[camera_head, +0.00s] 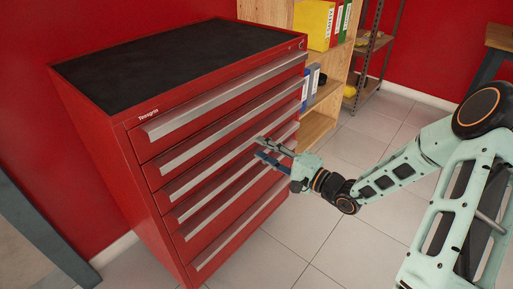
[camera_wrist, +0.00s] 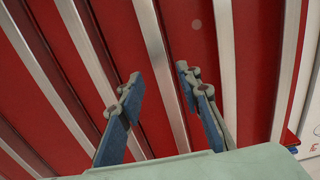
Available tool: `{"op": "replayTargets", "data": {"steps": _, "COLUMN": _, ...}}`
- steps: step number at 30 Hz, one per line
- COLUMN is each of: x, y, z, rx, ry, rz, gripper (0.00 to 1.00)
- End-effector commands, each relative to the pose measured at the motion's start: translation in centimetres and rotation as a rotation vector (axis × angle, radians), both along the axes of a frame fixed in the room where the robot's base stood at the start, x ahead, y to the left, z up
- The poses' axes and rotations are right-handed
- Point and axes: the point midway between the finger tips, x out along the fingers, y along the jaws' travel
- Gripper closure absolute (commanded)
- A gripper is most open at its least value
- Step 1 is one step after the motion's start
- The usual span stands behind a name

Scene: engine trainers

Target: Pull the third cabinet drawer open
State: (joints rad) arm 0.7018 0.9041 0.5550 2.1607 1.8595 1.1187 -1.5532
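The red cabinet (camera_head: 125,160) has a stack of drawers with long silver bar handles, and all its drawers look closed. The third drawer's handle (camera_head: 212,169) runs slantwise across the cabinet front. My gripper (camera_head: 259,147) is at the right half of the front, close to the third handle. In the wrist view, my gripper (camera_wrist: 157,80) has its two blue fingers apart, one on each side of a silver handle strip (camera_wrist: 150,35). I cannot tell whether the fingertips touch it. The gripper is open and holds nothing.
The cabinet has a black top (camera_head: 175,62). A wooden shelf (camera_head: 318,125) with yellow, red and green binders stands behind it at the right. The tiled floor (camera_head: 315,235) in front of the cabinet is clear. A grey frame (camera_head: 40,230) stands at the left edge.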

Motion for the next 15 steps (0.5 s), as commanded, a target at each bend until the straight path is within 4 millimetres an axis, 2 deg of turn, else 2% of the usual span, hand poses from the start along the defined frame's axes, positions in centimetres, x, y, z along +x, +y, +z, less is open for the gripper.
{"op": "replayTargets", "data": {"steps": 1, "x": 0.5, "y": 0.8, "z": -0.1, "rx": 0.002, "ry": 0.0, "rz": 0.002, "gripper": 0.68}}
{"op": "replayTargets", "data": {"steps": 6, "x": 1.6, "y": 2.1, "z": -0.1, "rx": 0.001, "ry": 0.0, "rz": 0.001, "gripper": 0.68}}
{"op": "replayTargets", "data": {"steps": 15, "x": 2.0, "y": 2.5, "z": 0.0, "rx": 0.0, "ry": 0.001, "rz": 0.0, "gripper": 0.68}}
